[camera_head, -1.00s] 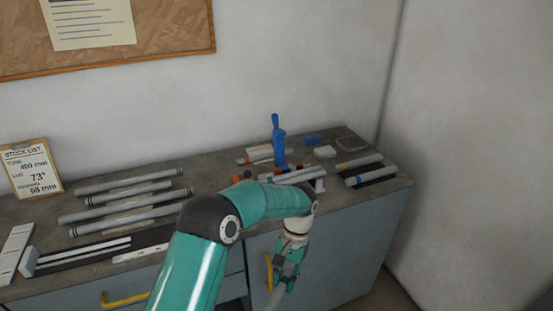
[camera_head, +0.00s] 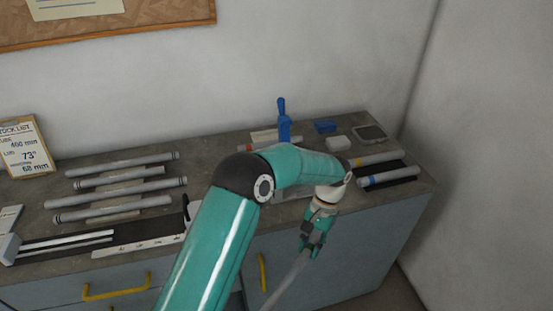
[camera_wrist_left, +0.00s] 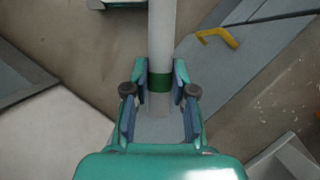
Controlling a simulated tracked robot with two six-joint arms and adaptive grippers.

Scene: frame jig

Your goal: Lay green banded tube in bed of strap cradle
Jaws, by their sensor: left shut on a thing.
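My left gripper (camera_head: 308,248) is in front of the bench's drawers, below the top's front edge. It is shut on the green banded tube (camera_head: 288,282), a grey tube that slants down to the lower left. In the left wrist view the tube (camera_wrist_left: 161,35) runs up between the fingers, with its green band (camera_wrist_left: 160,82) at the fingertips. I cannot make out the strap cradle; my left arm covers the middle of the bench top. My right gripper is not in view.
Several grey tubes (camera_head: 115,184) lie at the left of the bench top. A blue upright clamp handle (camera_head: 284,125) stands at the back. Yellow-banded (camera_head: 374,159) and blue-banded (camera_head: 388,177) tubes lie at the right. Yellow drawer handles (camera_head: 116,290) stick out in front.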

